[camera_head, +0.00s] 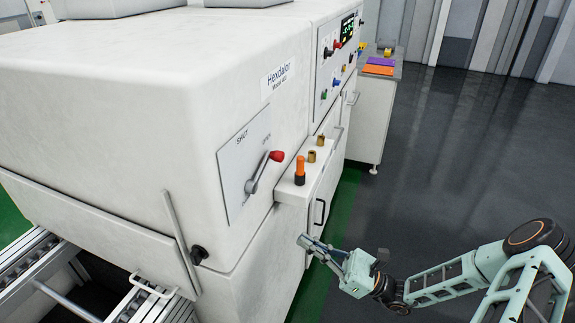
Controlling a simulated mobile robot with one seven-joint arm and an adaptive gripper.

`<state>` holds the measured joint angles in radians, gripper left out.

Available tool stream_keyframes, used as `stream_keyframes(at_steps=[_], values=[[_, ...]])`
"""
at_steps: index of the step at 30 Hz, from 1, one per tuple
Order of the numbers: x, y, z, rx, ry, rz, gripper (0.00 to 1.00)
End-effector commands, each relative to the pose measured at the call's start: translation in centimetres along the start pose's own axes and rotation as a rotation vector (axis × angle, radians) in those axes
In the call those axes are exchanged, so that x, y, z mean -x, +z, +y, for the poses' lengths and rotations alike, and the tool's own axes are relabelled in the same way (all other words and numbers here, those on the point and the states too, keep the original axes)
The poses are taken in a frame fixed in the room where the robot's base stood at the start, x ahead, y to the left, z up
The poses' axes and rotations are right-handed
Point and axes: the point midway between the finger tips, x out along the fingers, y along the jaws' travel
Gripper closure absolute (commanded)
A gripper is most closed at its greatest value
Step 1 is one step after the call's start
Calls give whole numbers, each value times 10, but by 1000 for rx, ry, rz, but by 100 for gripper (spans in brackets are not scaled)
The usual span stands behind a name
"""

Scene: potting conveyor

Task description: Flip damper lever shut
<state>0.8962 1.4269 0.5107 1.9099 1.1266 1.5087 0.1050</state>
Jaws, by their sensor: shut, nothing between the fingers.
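The damper lever (259,172) is a grey metal arm with a red knob (277,156) on a pale plate (244,168) on the white machine's face. The plate reads SHUT at its upper left and a second word, probably OPEN, at its right. The lever tilts up to the right, its knob near the right-hand word. My gripper (304,242) is shut and empty, below and to the right of the lever, in front of the lower cabinet. It is apart from the lever.
A small ledge below the lever's right side holds an orange-handled item (299,171) and brass-coloured fittings (312,156). A black cabinet handle (319,211) and a black knob (199,255) stick out. A roller conveyor (40,266) is at lower left. Open floor (430,150) lies right.

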Motion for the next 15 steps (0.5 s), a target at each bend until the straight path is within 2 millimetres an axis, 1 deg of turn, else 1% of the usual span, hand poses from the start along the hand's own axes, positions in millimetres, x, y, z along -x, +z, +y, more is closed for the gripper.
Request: stream_keyframes(at_steps=[1, 3, 6, 9, 15], values=[[-6, 14, -4, -16, -27, -67, 100], [-11, 29, -9, -32, -55, -141, 100], [-14, 44, -15, -46, -83, -213, 100], [-15, 52, -18, -53, -95, -250, 100], [-15, 53, -19, -55, -97, -259, 100]])
